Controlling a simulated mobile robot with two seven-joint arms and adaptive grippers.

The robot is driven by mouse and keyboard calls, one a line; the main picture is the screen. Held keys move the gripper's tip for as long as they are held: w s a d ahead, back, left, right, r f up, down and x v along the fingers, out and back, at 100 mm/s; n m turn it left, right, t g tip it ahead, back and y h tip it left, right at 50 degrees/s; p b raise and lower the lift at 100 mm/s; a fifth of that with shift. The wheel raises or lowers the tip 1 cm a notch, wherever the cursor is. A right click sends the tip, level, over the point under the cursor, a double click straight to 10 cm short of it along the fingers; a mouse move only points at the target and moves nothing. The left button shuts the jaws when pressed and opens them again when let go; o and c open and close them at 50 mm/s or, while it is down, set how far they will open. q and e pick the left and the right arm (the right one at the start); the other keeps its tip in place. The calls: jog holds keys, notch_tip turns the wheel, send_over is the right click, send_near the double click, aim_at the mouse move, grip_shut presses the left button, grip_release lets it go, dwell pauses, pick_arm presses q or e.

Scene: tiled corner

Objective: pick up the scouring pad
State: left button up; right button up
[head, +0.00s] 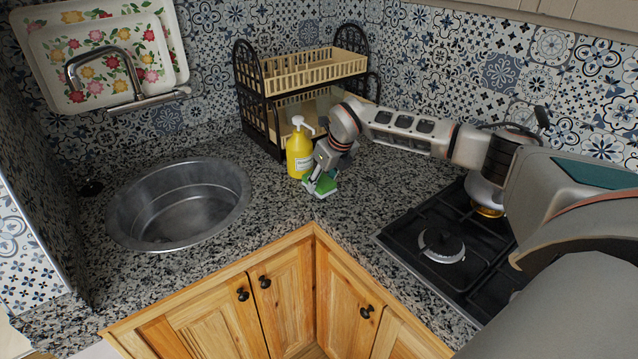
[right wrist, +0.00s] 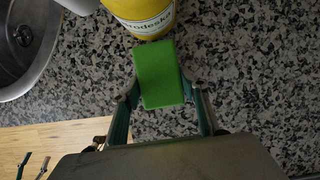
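The scouring pad is a bright green rectangular block. In the right wrist view the pad (right wrist: 160,75) lies between the two fingertips of my right gripper (right wrist: 162,90), which touch its long sides. In the head view the pad (head: 326,187) shows partly, at the front right of the yellow bottle. My right gripper (head: 316,182) points down over it and hides part of it. The gripper is shut on the pad. The pad is at or just above the counter; I cannot tell which. My left gripper is not in view.
A yellow pump bottle (head: 300,155) stands close beside the pad. A black and wooden dish rack (head: 265,105) is behind it. A round metal sink (head: 180,205) is at left, a gas hob (head: 440,245) at right. The speckled counter (head: 275,215) in front is clear.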

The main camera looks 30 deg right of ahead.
jog(key=shift+c, duration=0.9)
jog(key=shift+r, duration=0.1)
